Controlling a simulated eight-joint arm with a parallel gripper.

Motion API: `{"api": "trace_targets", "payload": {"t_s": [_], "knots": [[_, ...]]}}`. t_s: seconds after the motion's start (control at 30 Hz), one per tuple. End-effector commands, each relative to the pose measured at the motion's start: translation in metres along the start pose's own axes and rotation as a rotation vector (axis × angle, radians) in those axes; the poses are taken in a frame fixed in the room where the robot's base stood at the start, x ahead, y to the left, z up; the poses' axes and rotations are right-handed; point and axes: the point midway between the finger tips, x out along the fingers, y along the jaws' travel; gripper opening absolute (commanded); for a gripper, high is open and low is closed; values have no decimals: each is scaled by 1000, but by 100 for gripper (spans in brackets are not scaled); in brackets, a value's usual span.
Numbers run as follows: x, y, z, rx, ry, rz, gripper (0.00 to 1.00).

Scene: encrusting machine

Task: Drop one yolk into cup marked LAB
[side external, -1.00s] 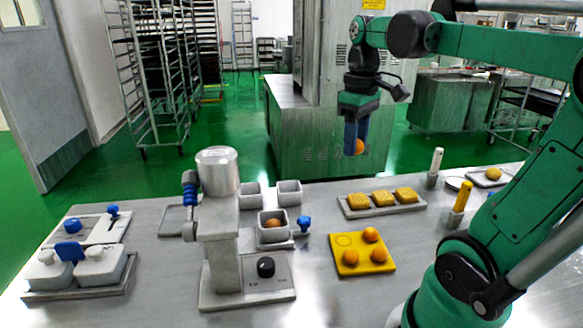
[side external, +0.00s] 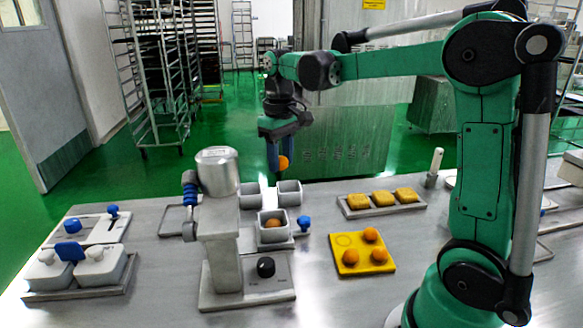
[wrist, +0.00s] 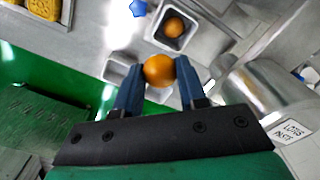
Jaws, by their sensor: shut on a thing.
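My gripper (side external: 278,157) is shut on an orange yolk (side external: 284,163) and holds it in the air above the back of the table, near the small grey cups. The held yolk (wrist: 159,70) shows between the blue fingertips in the wrist view. A front grey cup (side external: 272,225) holds one orange ball (side external: 274,223). Two more grey cups stand behind it, a left one (side external: 250,196) and a right one (side external: 289,193), and look empty. No LAB mark is readable. Several places on the yellow tray (side external: 345,268) hold orange yolks (side external: 371,235).
A grey machine (side external: 219,215) with a round metal head and a black knob stands left of the cups. A tray of yellow square cakes (side external: 383,198) lies to the right. White lidded boxes (side external: 98,265) sit at far left.

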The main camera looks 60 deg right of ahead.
Motion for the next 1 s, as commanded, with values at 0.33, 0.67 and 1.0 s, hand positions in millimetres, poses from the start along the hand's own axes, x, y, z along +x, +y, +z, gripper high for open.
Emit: {"api": "trace_targets", "payload": {"t_s": [0.33,0.67,1.0], "knots": [[34,-5,-6,1,0,0,0],[62,-5,-5,1,0,0,0],[64,-5,-5,1,0,0,50]]}}
